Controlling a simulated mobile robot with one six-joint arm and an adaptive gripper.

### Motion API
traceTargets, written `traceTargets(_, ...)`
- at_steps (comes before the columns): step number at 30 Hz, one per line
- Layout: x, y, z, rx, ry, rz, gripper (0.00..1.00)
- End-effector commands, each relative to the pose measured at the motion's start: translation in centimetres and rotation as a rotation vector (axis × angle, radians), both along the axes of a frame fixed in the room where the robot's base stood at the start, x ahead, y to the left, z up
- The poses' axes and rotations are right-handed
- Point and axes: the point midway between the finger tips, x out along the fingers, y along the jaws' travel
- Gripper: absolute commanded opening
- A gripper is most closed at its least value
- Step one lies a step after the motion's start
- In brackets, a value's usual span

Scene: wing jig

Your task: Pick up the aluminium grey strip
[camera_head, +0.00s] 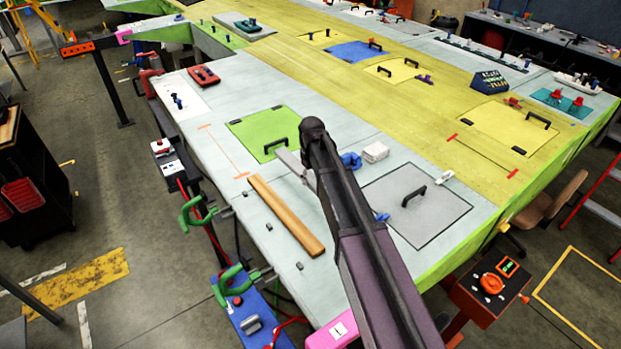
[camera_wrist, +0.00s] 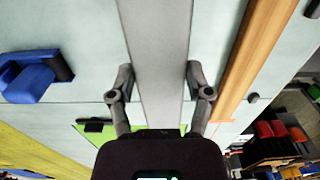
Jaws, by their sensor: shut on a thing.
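The aluminium grey strip (camera_wrist: 157,40) runs up the middle of the wrist view, between the two fingers of my gripper (camera_wrist: 160,80). The fingers are closed against its two long edges. In the head view a short end of the strip (camera_head: 289,160) sticks out to the left of my gripper (camera_head: 307,176). My arm hides the rest of it there. I cannot tell whether the strip touches the table top or hangs just above it.
A wooden bar (camera_head: 285,215) lies left of the strip on the pale table (camera_head: 235,85). A green panel with a handle (camera_head: 262,128), a blue clamp (camera_head: 351,160), a white block (camera_head: 375,152) and a grey panel (camera_head: 440,215) are close by. Green clamps (camera_head: 228,285) line the table edge.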

Motion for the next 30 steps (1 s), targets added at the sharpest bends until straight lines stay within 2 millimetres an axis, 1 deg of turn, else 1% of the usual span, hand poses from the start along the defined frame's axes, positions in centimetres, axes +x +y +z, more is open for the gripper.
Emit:
traceTargets(1, 0.0, 0.0, 1.1, 0.0, 0.0, 0.0, 0.06)
traceTargets(3, 0.0, 0.0, 1.8, 0.0, 0.0, 0.0, 0.06)
traceTargets(12, 0.0, 0.0, 3.6, 0.0, 0.0, 0.0, 0.06)
traceTargets(18, 0.0, 0.0, 3.9, 0.0, 0.0, -0.001, 0.06)
traceTargets(30, 0.0, -0.1, 3.9, 0.0, 0.0, -0.001, 0.06)
